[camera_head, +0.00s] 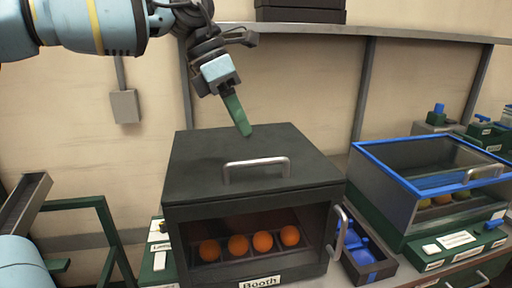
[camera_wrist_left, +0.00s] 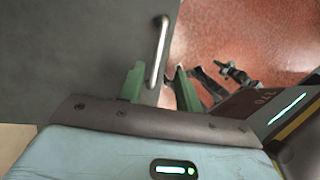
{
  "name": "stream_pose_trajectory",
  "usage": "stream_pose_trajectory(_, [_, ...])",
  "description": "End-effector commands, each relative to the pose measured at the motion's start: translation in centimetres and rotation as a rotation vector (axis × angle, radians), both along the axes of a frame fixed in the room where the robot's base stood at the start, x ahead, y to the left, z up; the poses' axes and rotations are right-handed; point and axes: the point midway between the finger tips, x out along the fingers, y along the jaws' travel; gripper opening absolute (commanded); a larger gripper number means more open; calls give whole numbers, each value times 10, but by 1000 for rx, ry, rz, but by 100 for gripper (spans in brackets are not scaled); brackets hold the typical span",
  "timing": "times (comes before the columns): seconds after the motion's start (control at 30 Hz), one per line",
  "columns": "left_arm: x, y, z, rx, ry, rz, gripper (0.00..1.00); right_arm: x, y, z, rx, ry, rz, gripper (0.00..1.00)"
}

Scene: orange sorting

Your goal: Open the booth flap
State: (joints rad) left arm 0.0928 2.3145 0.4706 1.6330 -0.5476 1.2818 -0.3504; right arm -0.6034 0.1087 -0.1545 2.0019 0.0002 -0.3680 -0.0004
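The booth (camera_head: 185,245) is a dark box with a label on its front. Its flap (camera_head: 205,155) is the dark top panel, lying closed, with a silver bar handle (camera_head: 257,163) near its front edge. My left gripper (camera_head: 243,128) points down over the flap, behind the handle. In the left wrist view, the green fingers (camera_wrist_left: 160,85) are apart with nothing held. The handle (camera_wrist_left: 160,50) shows beyond them, between their tips in the picture; I cannot tell the exact gap. The flap (camera_wrist_left: 85,50) fills the left of that view. My right gripper is not seen.
Several oranges (camera_head: 238,245) sit inside the booth behind its front opening. A second handle (camera_head: 341,232) is on its right side. A blue-rimmed glass case (camera_head: 400,182) stands right, with a blue-filled tray (camera_head: 370,268) between. A shelf (camera_head: 400,33) runs along the back wall.

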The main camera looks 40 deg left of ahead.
Motion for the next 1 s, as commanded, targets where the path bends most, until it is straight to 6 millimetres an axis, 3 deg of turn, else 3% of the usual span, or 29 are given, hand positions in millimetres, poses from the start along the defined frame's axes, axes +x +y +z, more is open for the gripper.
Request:
stream_pose_trajectory(0.4, [10, -22, -52, 0, 2, 0, 34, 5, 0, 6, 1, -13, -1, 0])
stream_pose_trajectory(0.8, [11, -25, -60, -1, 1, 1, 34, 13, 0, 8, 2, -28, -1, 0])
stream_pose_trajectory(1.0, [11, -25, -60, -1, 1, 1, 11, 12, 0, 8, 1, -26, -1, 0])
